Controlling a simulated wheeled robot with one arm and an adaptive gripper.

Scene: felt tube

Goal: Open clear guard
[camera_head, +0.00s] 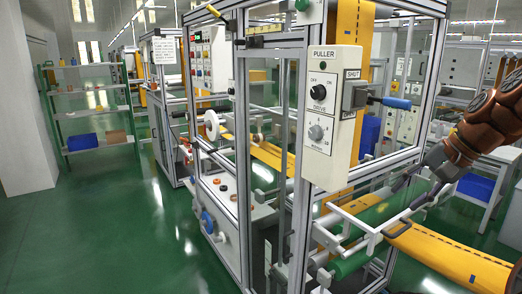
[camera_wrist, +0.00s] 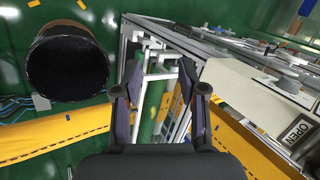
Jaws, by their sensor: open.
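My gripper (camera_head: 407,192) is open and empty, at the right of the machine, just above the orange belt. In the wrist view its two dark fingers (camera_wrist: 160,82) stand apart. Between and beyond them is a white tubular frame (camera_wrist: 157,62), with a green roller below. In the head view this white frame (camera_head: 347,221) stands over the green roller (camera_head: 372,220) at the machine's front. It may be the clear guard's frame; I cannot make out its clear sheet. The gripper looks apart from it.
A PULLER control box (camera_head: 332,118) with knobs and a blue-handled lever (camera_head: 392,102) between SHUT and OPEN labels is on the frame post. The orange belt (camera_head: 450,255) runs below my gripper. A dark round opening (camera_wrist: 67,62) is at left in the wrist view.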

